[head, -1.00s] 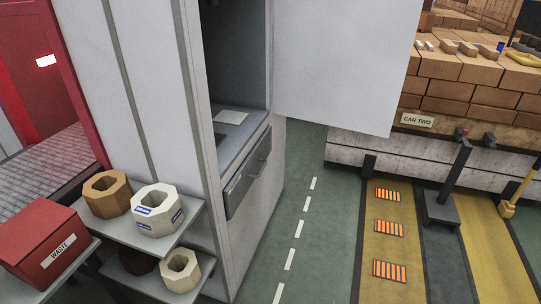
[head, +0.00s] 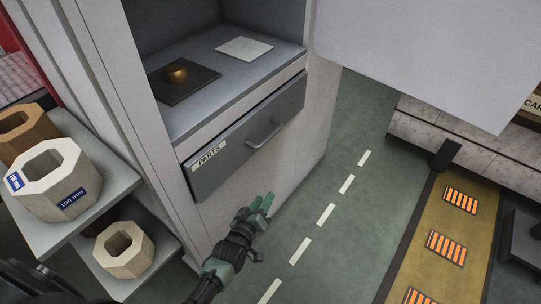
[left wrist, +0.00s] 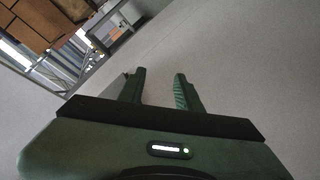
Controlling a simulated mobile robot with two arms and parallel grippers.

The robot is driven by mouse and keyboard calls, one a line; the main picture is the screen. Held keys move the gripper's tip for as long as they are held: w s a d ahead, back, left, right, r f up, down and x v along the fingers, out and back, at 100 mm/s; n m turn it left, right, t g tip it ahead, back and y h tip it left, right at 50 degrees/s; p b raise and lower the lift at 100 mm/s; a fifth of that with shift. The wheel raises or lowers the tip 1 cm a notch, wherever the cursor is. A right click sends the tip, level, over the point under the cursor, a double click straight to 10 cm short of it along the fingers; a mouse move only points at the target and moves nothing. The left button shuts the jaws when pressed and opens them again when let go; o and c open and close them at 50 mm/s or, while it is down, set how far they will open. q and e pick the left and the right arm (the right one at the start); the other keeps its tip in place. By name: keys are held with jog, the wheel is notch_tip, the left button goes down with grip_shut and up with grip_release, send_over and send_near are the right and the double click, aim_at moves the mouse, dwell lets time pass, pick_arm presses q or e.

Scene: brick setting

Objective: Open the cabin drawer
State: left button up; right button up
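The cabin drawer (head: 225,160) has a dark grey front with a PARTS label, set in a pale cabinet (head: 160,150) below a shelf. Its front sits close to the cabinet face; no drawer interior shows. A grey bar handle (head: 265,131) is on the drawer front. My left gripper (head: 264,203) is below and in front of the drawer, apart from the handle. In the left wrist view its two green fingers (left wrist: 160,85) are spread with nothing between them, facing a plain pale surface. My right gripper is not in view.
The open cabinet door (head: 430,50) hangs out to the right. A dark plate with a gold knob (head: 176,72) and a white sheet (head: 244,48) lie on the shelf. Side shelves (head: 115,175) at left hold octagonal blocks (head: 55,180).

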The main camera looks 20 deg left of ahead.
pick_arm(q)
jog(key=w+r+n+t+b, duration=0.2)
jog(key=w+r, duration=0.1)
jog(key=r, duration=0.1)
jog(key=n+t+y+b, duration=0.1)
jog(key=n+t+b, duration=0.1)
jog(key=t+b, duration=0.1)
send_near(270, 135)
jog(key=w, duration=0.4)
jog(key=w+b, duration=0.1)
jog(key=w, duration=0.1)
jog(key=w+r, duration=0.1)
jog(key=w, duration=0.2)
jog(key=shift+w+b, duration=0.3)
jog(key=shift+w, duration=0.1)
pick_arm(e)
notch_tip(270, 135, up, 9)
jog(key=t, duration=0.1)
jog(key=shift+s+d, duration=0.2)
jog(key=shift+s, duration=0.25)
pick_arm(q)
jog(key=shift+c, duration=0.2)
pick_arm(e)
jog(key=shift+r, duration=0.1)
pick_arm(q)
grip_shut()
